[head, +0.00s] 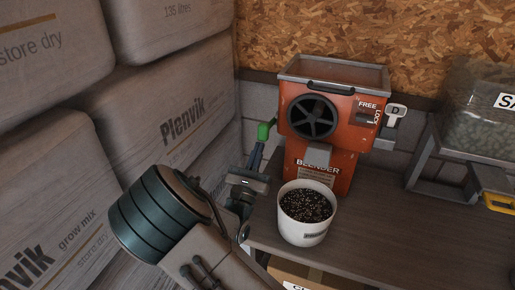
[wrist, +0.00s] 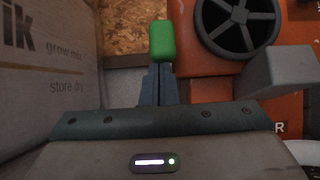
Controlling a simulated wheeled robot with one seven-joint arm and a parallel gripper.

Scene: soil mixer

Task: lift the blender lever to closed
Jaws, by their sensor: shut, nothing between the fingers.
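The orange blender (head: 305,115) stands on the bench, with a black spoked wheel on its front. A green lever grip (head: 264,131) sticks out on its left side. My gripper (head: 259,146) is just below this grip, its fingers shut together and empty. In the wrist view the green grip (wrist: 161,42) shows right at the tips of my shut fingers (wrist: 157,70). I cannot tell whether they touch. The lever's link to the blender is mostly hidden in the wrist view.
A white pot of dark soil (head: 304,232) stands in front of the blender. Stacked bags (head: 180,110) form a wall close on the left. A small latch tagged D (head: 396,112) is on the blender's right. A grey stand (head: 425,160) is at the right; the bench between is clear.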

